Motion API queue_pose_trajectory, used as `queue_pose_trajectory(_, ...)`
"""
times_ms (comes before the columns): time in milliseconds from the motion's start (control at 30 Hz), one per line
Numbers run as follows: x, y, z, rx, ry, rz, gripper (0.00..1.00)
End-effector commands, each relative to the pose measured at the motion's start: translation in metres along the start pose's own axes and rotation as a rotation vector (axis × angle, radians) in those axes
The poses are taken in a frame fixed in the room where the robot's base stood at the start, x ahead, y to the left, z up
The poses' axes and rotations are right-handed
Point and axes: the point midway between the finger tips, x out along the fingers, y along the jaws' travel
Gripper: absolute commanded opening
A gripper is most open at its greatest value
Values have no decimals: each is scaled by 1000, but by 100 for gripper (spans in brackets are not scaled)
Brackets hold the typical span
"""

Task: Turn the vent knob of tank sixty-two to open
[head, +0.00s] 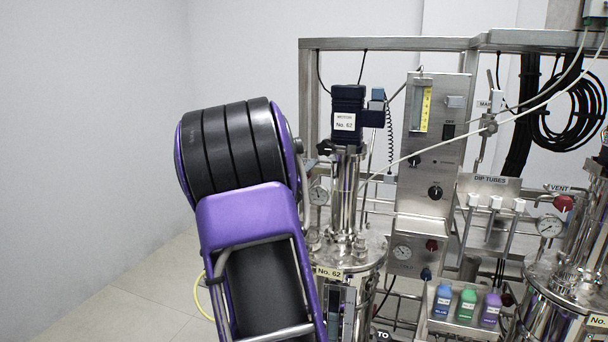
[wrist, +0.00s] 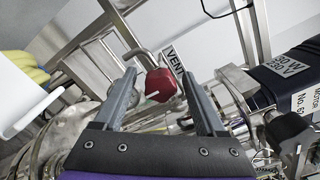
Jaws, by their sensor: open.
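The red vent knob (wrist: 160,86) shows in the wrist view, with a white line on its face and a VENT plate (wrist: 173,58) just behind it. My gripper (wrist: 159,78) is open, with one finger on each side of the knob. Gaps show between the fingers and the knob; I cannot tell how deep the knob sits between them. Tank sixty-two (head: 345,258) stands in the head view with a No. 62 label under its motor (head: 347,112). My arm hides this knob and my gripper in the head view.
A steel control panel (head: 430,160) stands right of the tank. Another red knob (head: 563,203) by a VENT plate is on the right-hand tank. A rack (head: 440,325) holds blue, green and purple bottles. Frame bars cross near my fingers. Clear floor (head: 150,285) lies at left.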

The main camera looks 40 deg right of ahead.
Motion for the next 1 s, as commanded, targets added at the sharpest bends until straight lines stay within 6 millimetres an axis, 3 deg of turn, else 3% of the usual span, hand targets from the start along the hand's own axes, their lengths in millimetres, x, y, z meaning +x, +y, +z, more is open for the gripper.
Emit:
queue_pose_trajectory(67, 0, 0, 0, 0, 0, 0, 71)
queue_pose_trajectory(467, 0, 0, 0, 0, 0, 0, 0)
queue_pose_trajectory(1000, -1, 1, -1, -123, 0, 1, 0)
